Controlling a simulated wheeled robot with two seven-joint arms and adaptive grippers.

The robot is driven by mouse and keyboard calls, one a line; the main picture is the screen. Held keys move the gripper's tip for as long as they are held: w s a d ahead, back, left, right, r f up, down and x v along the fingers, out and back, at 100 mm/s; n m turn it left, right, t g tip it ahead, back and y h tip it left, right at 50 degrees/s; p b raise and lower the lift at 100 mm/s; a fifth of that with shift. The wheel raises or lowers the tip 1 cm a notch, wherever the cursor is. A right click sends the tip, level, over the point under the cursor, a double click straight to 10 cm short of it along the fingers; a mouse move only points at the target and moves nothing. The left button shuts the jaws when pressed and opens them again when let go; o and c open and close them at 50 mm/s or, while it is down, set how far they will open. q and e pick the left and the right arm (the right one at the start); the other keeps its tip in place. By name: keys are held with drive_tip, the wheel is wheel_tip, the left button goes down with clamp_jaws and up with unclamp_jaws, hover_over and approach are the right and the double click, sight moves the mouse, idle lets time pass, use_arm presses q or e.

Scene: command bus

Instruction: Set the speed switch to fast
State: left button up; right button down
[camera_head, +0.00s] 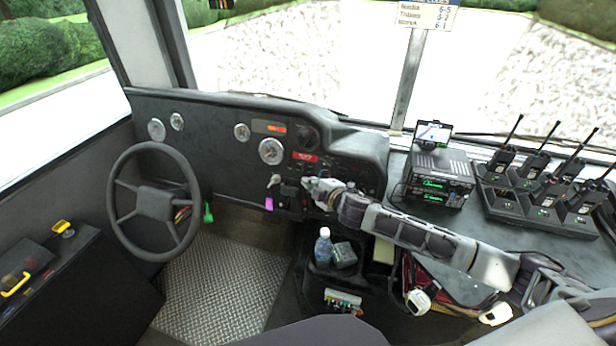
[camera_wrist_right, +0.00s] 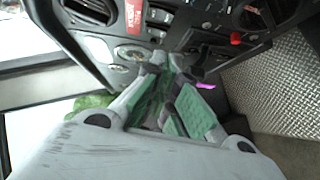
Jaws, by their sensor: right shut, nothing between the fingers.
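My right gripper (camera_head: 308,184) is at the dashboard's control panel (camera_head: 289,191), right of the steering wheel. Its fingers (camera_wrist_right: 172,72) look shut and empty in the right wrist view, with the tips close to the panel. I cannot tell whether they touch it. Small switches (camera_wrist_right: 205,24) show beyond the fingertips, with a red knob (camera_wrist_right: 235,39) to their right. I cannot tell which one is the speed switch, nor its setting; the gripper hides part of the panel in the head view. My left gripper is not in view.
The steering wheel (camera_head: 117,210) stands at the left. A water bottle (camera_head: 323,248) stands below my right arm. A radio unit (camera_head: 437,178) and a charging rack with several handsets (camera_head: 538,205) are on the right console. A pink tag (camera_head: 269,204) hangs below the ignition key.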

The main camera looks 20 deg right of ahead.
sight(310, 169)
drive_tip(key=w+f, duration=0.1)
drive_tip(key=w, duration=0.1)
drive_tip(key=w+f, duration=0.1)
drive_tip(key=w, duration=0.2)
drive_tip(key=w+f, duration=0.1)
drive_tip(key=w, duration=0.1)
drive_tip(key=shift+w+d+f, duration=0.1)
drive_tip(key=shift+w+d, duration=0.05)
drive_tip(key=shift+d, duration=0.2)
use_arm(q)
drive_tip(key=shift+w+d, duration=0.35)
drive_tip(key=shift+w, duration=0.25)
use_arm(e)
drive_tip(key=shift+w, duration=0.1)
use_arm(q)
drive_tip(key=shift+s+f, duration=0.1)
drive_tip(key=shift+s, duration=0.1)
use_arm(e)
drive_tip(key=shift+f, duration=0.1)
use_arm(q)
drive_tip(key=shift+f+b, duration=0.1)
drive_tip(key=shift+b, duration=0.3)
